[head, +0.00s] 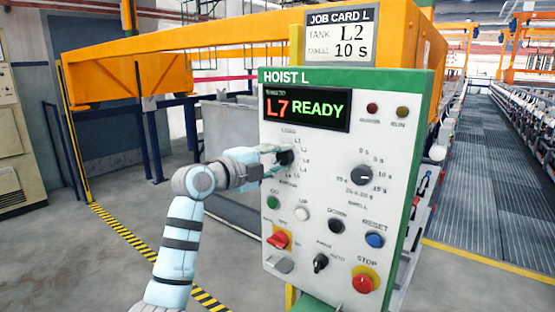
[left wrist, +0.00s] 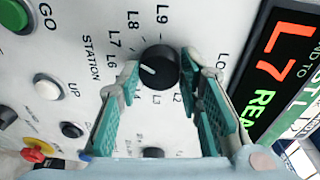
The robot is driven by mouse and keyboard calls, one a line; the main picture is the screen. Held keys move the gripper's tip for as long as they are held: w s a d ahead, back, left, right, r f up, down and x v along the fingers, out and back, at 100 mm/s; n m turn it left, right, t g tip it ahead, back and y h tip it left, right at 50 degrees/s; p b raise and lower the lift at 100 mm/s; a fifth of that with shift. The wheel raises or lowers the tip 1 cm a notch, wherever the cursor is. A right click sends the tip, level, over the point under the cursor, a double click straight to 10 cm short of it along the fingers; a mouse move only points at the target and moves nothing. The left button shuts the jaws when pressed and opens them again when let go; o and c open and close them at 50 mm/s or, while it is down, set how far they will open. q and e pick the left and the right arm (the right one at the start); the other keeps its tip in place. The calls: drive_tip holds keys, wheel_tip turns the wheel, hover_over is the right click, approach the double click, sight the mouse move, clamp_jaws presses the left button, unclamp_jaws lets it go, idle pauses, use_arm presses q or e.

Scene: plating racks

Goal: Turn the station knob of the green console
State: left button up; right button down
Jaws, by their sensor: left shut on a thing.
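The green-trimmed console (head: 350,75), labelled HOIST L, stands in front of me. Its black station knob (head: 285,157) is on the left of the panel. My left gripper (head: 277,156) reaches it from the left and is shut on it. In the left wrist view, the two teal fingers of the gripper (left wrist: 159,70) are on either side of the station knob (left wrist: 158,67). The knob's white mark points to the L6–L7 side; the exact label is unclear. The display (head: 305,107) reads L7 READY. The job card (head: 340,35) reads tank L2, dwell 10 s. My right gripper is out of view.
A dwell knob (head: 367,175) sits right of the station knob. Below are a green GO button (head: 272,202), a white button (head: 302,213), a blue RESET button (head: 374,240), a red switch (head: 279,240) and a red STOP button (head: 364,282). Open floor lies left.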

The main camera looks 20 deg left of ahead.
use_arm(q)
drive_tip(key=shift+f, duration=0.1)
drive_tip(key=o, duration=1.2)
drive_tip(key=shift+c, duration=0.2)
drive_tip(key=v, duration=1.2)
